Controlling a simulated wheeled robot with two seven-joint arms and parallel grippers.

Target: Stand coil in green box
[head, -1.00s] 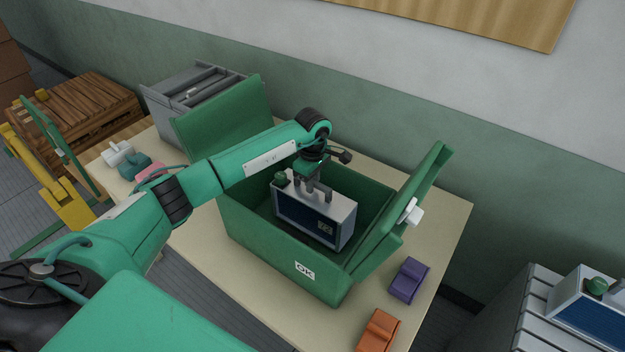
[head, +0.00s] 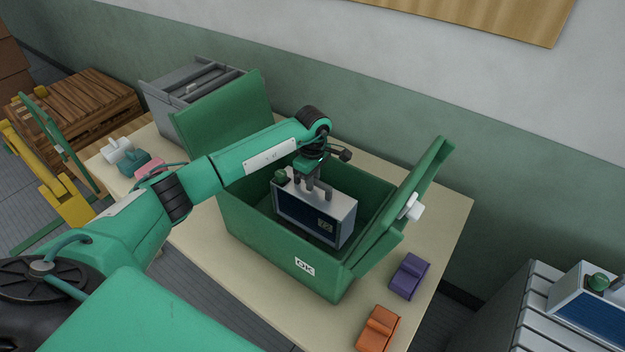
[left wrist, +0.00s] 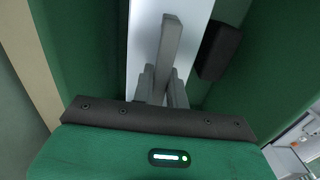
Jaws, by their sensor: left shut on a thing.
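The coil is a grey-and-navy block (head: 309,216) with a handle on top and a small green knob at its left end. It is upright inside the green box (head: 262,243), which has two raised flaps and an "OK" label on its front. My left gripper (head: 318,190) is shut on the coil's top handle, from above. In the left wrist view the fingers (left wrist: 165,75) are over the coil's pale top (left wrist: 143,35). Whether the coil's underside touches the box floor is hidden by the front wall. My right gripper is not in view.
A grey box (head: 190,88) stands behind the green box at the left. Purple (head: 409,276) and orange (head: 378,328) clips lie at the table's right front. A similar coil (head: 590,312) rests on a slatted grey surface at the lower right. A wooden pallet (head: 85,100) stands at far left.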

